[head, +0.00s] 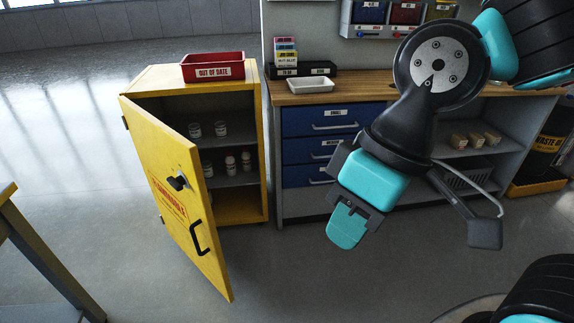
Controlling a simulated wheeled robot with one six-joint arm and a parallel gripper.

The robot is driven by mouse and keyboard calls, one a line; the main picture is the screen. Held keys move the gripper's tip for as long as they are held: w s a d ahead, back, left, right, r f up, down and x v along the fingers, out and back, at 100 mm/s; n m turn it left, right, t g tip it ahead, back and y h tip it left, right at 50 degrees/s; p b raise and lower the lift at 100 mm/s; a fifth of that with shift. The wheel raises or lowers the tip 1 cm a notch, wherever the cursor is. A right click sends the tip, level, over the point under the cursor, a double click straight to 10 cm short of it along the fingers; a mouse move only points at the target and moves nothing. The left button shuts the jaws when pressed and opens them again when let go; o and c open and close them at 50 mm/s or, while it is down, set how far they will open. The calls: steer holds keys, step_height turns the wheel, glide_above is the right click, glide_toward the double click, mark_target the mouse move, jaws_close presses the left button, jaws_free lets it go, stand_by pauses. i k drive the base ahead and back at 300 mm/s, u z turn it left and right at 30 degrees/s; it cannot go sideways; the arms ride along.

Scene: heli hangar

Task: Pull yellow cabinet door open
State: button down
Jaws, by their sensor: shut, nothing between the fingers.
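The yellow cabinet (262,160) stands left of the workbench. Its yellow door (165,160) is hinged on the left and stands well open, swung out toward me. Red lettering on the door is partly readable. Several small white jars (221,128) stand on the shelves inside. My gripper (347,226) is shut and empty, right of the door and clear of the handle, in front of the blue drawers.
A red "out of date" tray (213,66) sits on the cabinet top. The wooden workbench (350,92) with blue drawers (318,120) stands to the right. A table leg (45,260) is at the lower left. Grey floor is free in front of the cabinet.

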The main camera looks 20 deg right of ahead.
mark_target(188, 215)
steer(key=z, duration=0.4)
steer(key=i, duration=1.25)
steer(key=u, duration=1.85)
